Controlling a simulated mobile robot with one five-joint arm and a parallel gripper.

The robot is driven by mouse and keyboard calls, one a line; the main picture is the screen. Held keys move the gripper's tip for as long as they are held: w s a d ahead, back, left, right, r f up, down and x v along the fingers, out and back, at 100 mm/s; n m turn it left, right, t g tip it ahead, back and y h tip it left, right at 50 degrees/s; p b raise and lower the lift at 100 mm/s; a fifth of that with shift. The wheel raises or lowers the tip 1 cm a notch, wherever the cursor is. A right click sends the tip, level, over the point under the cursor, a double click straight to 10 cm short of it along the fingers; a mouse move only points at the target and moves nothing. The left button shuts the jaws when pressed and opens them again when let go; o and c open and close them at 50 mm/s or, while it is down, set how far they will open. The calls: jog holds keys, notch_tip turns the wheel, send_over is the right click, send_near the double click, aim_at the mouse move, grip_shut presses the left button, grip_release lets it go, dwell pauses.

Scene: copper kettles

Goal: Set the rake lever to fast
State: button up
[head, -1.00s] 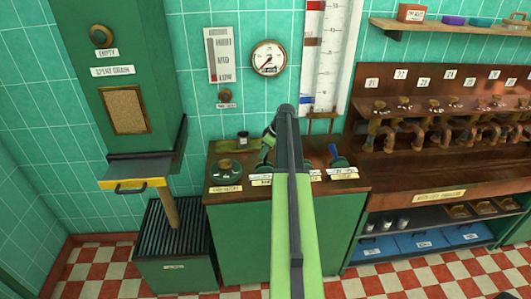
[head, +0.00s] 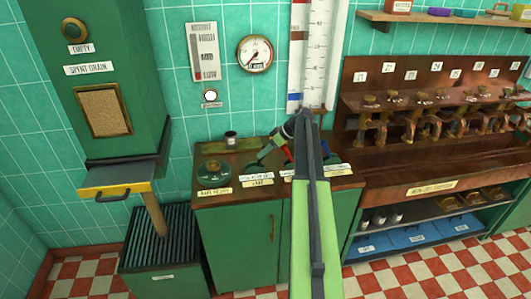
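The counter (head: 235,222) carries a row of labelled controls. A plate reading RAKE (head: 258,183) lies in front of a dark lever (head: 266,154), which leans up to the right. My gripper (head: 279,139) is at the upper end of this lever, partly hidden behind my green arm. Whether its fingers are apart or closed on the lever cannot be told. A red handle (head: 288,153) shows just right of it, and a blue handle (head: 324,148) stands right of my arm. The setting words above the RAKE plate are too small to read.
A round green control (head: 214,171) sits at the counter's left. A round lamp (head: 210,96) glows white under a scale panel (head: 203,52). The spent grain cabinet (head: 112,65) stands left; copper taps (head: 425,125) line the right.

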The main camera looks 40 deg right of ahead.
jog(key=o, duration=0.4)
jog(key=shift+s+r, duration=0.15)
jog(key=shift+o, duration=0.2)
jog(key=shift+w+a, duration=0.2)
jog(key=shift+s+d+r, duration=0.1)
jog(key=shift+r, duration=0.15)
jog(key=p+v, duration=1.3)
jog(key=v, duration=0.3)
jog(key=shift+s+d, duration=0.25)
jog(key=shift+r, duration=0.15)
